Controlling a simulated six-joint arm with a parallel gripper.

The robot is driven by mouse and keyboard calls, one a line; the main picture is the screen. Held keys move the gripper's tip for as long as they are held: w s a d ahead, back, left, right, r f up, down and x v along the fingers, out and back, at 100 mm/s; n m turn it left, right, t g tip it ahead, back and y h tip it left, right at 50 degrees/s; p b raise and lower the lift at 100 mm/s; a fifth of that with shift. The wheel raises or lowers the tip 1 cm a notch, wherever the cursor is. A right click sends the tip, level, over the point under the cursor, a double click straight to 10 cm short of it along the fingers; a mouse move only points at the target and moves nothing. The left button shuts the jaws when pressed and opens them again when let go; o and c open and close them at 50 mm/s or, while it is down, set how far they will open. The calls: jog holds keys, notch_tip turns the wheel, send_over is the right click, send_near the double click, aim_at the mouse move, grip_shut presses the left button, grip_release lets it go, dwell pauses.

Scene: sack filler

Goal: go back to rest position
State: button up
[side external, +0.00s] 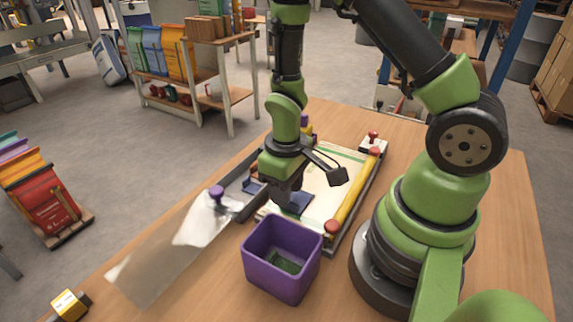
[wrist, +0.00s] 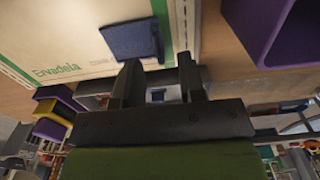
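My gripper (side external: 283,194) hangs low over the framed work area in the side view. In the wrist view its two fingers (wrist: 159,64) stand apart with nothing held between them. A dark blue block (side external: 297,203) lies just beside the fingers on a cream sack (side external: 335,175) with green lines. In the wrist view the blue block (wrist: 133,39) is just beyond the fingertips, on the printed sack (wrist: 62,40). My arm hides part of the sack and frame.
A purple bin (side external: 268,283) with dark green contents stands in front of the frame. A yellow bar (side external: 354,190) with red knobs runs along the frame's right side. A translucent sheet (side external: 165,262) lies at left by a purple knob (side external: 217,193). The table's right side is bare.

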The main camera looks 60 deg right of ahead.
notch_tip(320, 180, up, 17)
jog(key=s+a+m+t, duration=0.1)
jog(key=m+t, duration=0.1)
jog(key=t, duration=0.1)
jog(key=s+a+r+m+t+y, duration=0.2)
jog(key=s+r+t, duration=0.2)
jog(key=s+r, duration=0.3)
jog(key=shift+s+a+r, duration=0.25)
jog(key=shift+s+r, duration=0.05)
jog(key=shift+r, duration=0.6)
dwell(0.6)
